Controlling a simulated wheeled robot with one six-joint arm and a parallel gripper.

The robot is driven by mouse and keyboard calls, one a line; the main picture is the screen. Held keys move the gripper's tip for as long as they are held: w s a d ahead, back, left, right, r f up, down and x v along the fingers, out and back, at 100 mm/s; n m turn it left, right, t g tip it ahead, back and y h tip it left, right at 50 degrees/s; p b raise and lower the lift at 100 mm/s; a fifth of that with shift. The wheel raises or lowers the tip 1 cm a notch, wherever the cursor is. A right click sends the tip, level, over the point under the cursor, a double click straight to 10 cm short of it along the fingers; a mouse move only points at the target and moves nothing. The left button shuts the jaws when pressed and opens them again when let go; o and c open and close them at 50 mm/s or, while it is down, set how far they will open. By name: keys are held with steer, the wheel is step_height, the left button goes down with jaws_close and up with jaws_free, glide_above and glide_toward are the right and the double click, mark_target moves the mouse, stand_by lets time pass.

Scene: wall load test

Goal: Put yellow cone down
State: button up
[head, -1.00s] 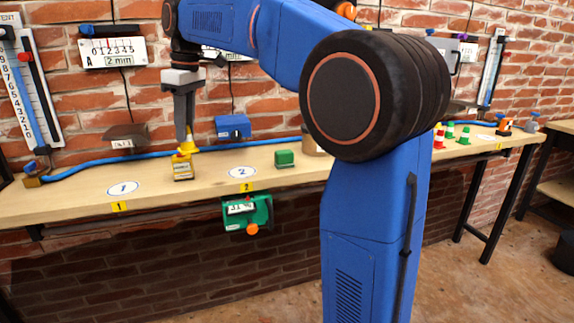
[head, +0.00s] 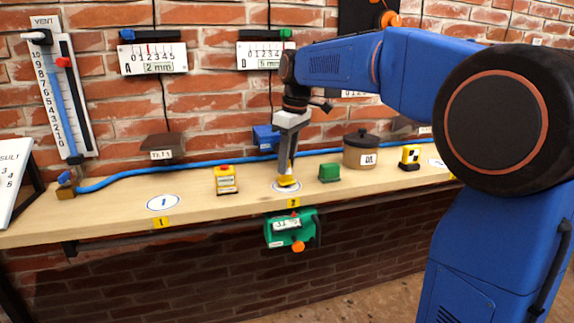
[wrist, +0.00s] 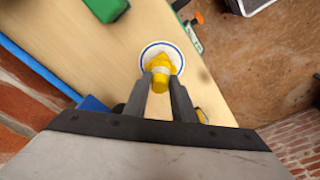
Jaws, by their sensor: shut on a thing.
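The yellow cone (head: 288,182) is between the fingers of my gripper (head: 287,168) in the head view. It is over the white oval with a blue ring marked 2 (head: 276,186) on the wooden bench. In the wrist view, the cone (wrist: 160,66) has a pale band and covers part of the ringed spot (wrist: 147,53). My gripper (wrist: 160,84) is shut on the cone's narrow end there. The cone's base is at or just above the spot; I cannot tell whether it touches.
On the bench (head: 120,205), a yellow box with a red button (head: 227,181) stands left of the cone and a green block (head: 330,172) stands right. A brown pot (head: 361,152) is farther right. A blue hose (head: 200,163) runs behind. A green device (head: 290,230) hangs in front.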

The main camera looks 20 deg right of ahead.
mark_target(292, 180)
steer(key=shift+f, duration=0.5)
steer(key=o, duration=1)
steer(key=shift+a+f, duration=0.1)
steer(key=r, duration=0.4)
steer(key=s+d+r, duration=0.1)
steer(key=r, duration=0.7)
steer(key=shift+s+d, duration=0.15)
steer(key=s+d+f+m+t, duration=0.1)
steer(key=s+d+f+m, duration=0.1)
steer(key=s+f, duration=0.7)
steer(key=s+d+f+m+t, duration=0.1)
steer(key=s+f+m, duration=0.3)
steer(key=s+f, duration=0.6)
steer(key=s+d+f+m+t+h, duration=0.1)
steer(key=s+d+f+m, duration=0.1)
steer(key=s+f, duration=0.7)
steer(key=shift+s+d+f+m+t, duration=0.1)
steer(key=shift+s+d+m, duration=0.05)
steer(key=shift+s, duration=0.55)
steer(key=shift+s+d+f+m+t, duration=0.1)
steer(key=shift+s+m, duration=0.1)
steer(key=shift+s, duration=0.5)
steer(key=shift+s+d+f+m+t, duration=0.1)
steer(key=shift+s+d+m, duration=0.05)
steer(key=shift+s, duration=0.55)
